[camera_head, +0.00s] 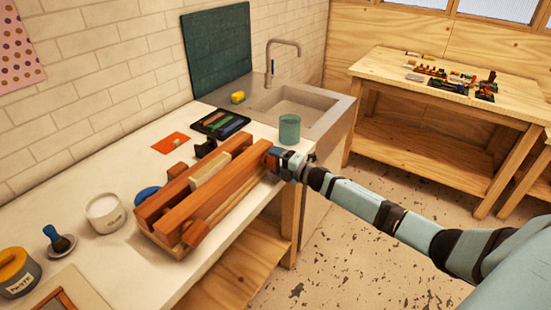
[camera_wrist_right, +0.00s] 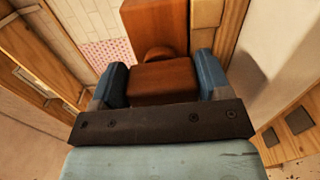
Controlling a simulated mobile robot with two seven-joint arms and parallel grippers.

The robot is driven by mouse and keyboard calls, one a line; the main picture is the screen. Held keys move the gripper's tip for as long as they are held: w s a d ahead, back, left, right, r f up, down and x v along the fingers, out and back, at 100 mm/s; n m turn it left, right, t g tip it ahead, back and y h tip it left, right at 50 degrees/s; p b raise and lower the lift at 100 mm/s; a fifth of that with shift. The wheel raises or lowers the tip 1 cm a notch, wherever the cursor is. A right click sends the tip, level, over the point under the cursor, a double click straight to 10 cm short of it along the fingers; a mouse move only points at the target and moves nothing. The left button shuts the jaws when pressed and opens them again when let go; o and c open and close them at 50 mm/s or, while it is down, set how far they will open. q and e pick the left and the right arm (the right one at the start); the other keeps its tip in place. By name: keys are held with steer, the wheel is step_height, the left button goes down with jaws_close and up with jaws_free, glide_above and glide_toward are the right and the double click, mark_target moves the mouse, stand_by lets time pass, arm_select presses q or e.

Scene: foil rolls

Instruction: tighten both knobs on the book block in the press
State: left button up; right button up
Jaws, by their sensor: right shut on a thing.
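The wooden press (camera_head: 205,195) lies on the white counter, with two reddish-brown beams. The pale book block (camera_head: 210,172) sits between the beams. One wooden knob (camera_head: 195,232) shows at the near end of the front beam. My right gripper (camera_head: 274,161) is at the far end of that beam, shut on the other knob, which it mostly hides in the head view. In the right wrist view this knob (camera_wrist_right: 163,80) is a brown block between the two blue fingers, with the press beam (camera_wrist_right: 155,28) behind it. My left gripper is not in view.
A teal cup (camera_head: 289,130) stands near the sink (camera_head: 305,107), behind my right gripper. A dark tray (camera_head: 219,124) lies behind the press.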

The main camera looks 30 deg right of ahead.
steer(key=m+p, duration=0.1)
steer(key=m, duration=0.4)
steer(key=shift+s+f+m+p, duration=0.15)
steer(key=shift+f+m+p, duration=0.15)
steer(key=shift+f+p, duration=0.1)
steer(key=m, duration=0.2)
steer(key=m+p, duration=0.1)
steer(key=m, duration=0.1)
steer(key=shift+s+a+f+m, duration=0.1)
steer(key=shift+a+f+m, duration=0.1)
steer(key=shift+m, duration=0.1)
steer(key=m, duration=0.2)
steer(key=m+p, duration=0.1)
steer(key=m, duration=0.1)
steer(key=shift+s+a+f, duration=0.1)
steer(key=shift+f, duration=0.1)
steer(key=m, duration=0.3)
steer(key=shift+s+a+f+m, duration=0.1)
steer(key=shift+a+m, duration=0.05)
steer(key=shift+m, duration=0.15)
steer(key=shift+a+m+p, duration=0.15)
steer(key=shift+m+p, duration=0.15)
steer(key=shift+m, duration=0.7)
steer(key=o, duration=0.9)
steer(key=shift+r, duration=0.25)
